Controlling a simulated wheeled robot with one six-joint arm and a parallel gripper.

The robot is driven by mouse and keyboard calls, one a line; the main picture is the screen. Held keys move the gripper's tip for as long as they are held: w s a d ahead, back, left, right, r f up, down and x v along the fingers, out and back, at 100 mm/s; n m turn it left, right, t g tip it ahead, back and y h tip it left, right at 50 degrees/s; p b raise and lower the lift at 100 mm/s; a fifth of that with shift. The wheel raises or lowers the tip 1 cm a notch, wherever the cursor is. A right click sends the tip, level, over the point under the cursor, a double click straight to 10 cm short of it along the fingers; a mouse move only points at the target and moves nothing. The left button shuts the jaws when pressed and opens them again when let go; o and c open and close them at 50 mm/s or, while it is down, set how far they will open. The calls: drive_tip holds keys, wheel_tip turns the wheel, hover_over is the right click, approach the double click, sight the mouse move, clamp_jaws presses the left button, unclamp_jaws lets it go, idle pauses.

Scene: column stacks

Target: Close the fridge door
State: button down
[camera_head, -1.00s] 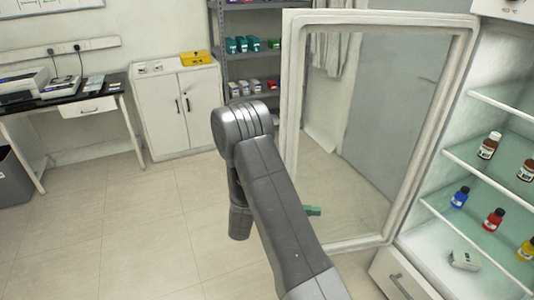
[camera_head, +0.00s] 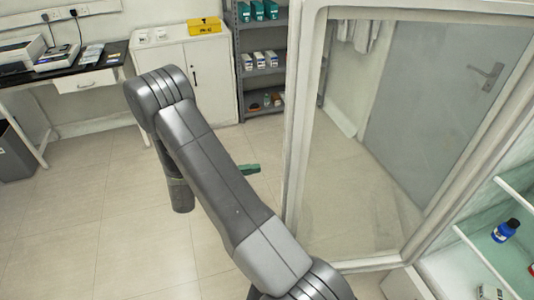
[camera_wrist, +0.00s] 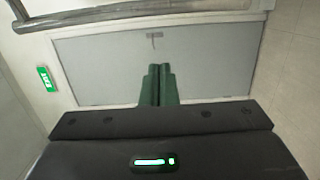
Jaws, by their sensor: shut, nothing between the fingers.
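The fridge door (camera_head: 299,120) is a glass panel in a white frame. It stands wide open on the right in the head view, with the fridge interior (camera_head: 470,225) showing at the lower right. My gripper (camera_head: 249,168) shows only as a small green tip behind my arm, to the left of the door's free edge in the picture. In the wrist view my gripper's green fingers (camera_wrist: 159,70) are together and hold nothing. I see no clear contact with the fridge door.
A blue-capped bottle (camera_head: 505,231) stands on a fridge shelf. A grey shelf rack (camera_head: 263,78), a white cabinet (camera_head: 214,85) and a desk (camera_head: 85,82) line the back wall. A grey room door (camera_head: 430,110) shows through the glass.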

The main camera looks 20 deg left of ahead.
drive_tip(key=w+d+p, duration=0.1)
drive_tip(key=d+p, duration=0.4)
drive_tip(key=d, duration=0.4)
drive_tip(key=shift+w+p, duration=0.15)
drive_tip(key=shift+p, duration=0.15)
idle(0.3)
